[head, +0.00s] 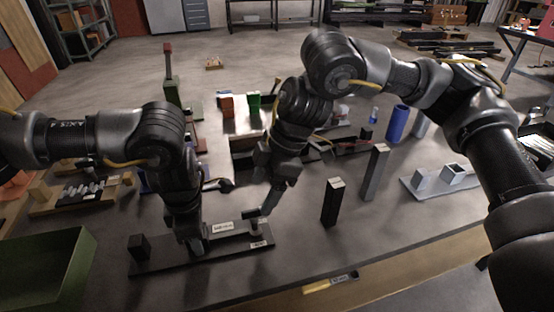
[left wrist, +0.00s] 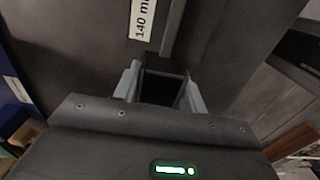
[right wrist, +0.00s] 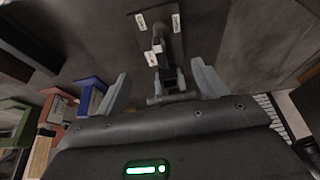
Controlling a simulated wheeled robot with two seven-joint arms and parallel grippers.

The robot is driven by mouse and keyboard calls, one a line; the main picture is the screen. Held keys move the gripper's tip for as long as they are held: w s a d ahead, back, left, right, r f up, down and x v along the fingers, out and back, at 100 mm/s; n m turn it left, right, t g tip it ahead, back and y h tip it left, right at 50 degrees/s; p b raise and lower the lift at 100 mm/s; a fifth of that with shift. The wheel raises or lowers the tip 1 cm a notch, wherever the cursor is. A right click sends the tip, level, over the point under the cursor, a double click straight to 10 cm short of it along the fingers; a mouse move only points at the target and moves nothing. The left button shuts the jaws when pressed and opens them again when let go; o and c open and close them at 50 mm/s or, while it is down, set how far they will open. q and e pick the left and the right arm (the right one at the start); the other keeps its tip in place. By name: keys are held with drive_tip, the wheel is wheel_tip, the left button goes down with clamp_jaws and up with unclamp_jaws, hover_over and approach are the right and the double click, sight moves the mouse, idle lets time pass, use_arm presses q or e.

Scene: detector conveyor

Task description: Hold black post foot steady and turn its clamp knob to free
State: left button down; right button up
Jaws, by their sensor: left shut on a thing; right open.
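The black post foot (head: 150,267) is a long dark plate with white labels, lying flat near the table's front edge. A dark block (head: 140,247) stands at its left end. My left gripper (head: 195,248) is down at the middle of the plate, shut on a dark upright part of the foot (left wrist: 163,86). A small dark clamp knob (head: 255,224) stands near the plate's right end. My right gripper (head: 264,212) is just above it, tilted, with its fingers open. In the right wrist view the dark knob part (right wrist: 172,86) shows between the spread fingers; contact cannot be told.
A green bin (head: 48,268) is at front left. A grey base with blocks (head: 420,180) is at right. Bare table lies in front of the posts.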

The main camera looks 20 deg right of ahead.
drive_tip(key=v, duration=0.6)
drive_tip(key=shift+r, duration=0.4)
drive_tip(key=shift+d, duration=0.15)
use_arm(q)
drive_tip(key=c, duration=0.7)
unclamp_jaws()
